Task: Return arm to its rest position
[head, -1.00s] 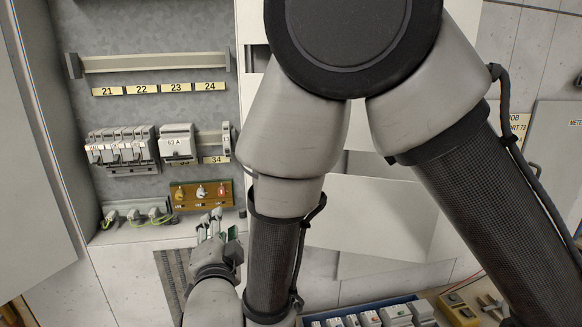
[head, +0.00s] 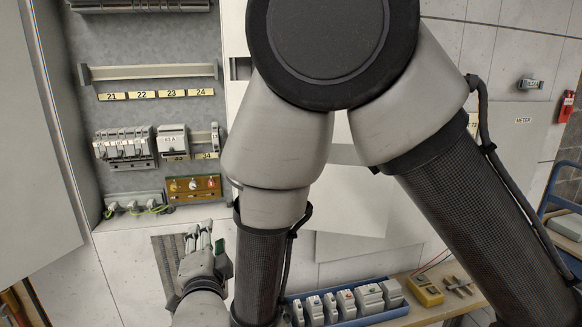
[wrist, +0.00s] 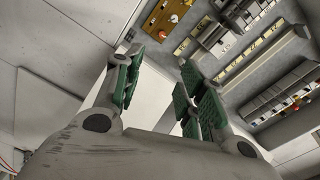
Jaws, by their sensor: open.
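My gripper (head: 200,240) is open and empty in front of the lower part of the open electrical cabinet. In the wrist view my gripper (wrist: 158,95) shows two green-padded fingers apart with nothing between them. My arm fills the middle and right of the head view and hides part of the cabinet's right side. The fingertips are below a wooden board (head: 193,198) with coloured knobs, apart from it.
The cabinet holds a bare rail (head: 150,72), labels 21 to 24 (head: 156,94) and a row of breakers (head: 125,143). A blue tray (head: 345,319) of modules and a yellow meter (head: 428,292) lie on a bench at lower right. A red box (head: 566,107) hangs at right.

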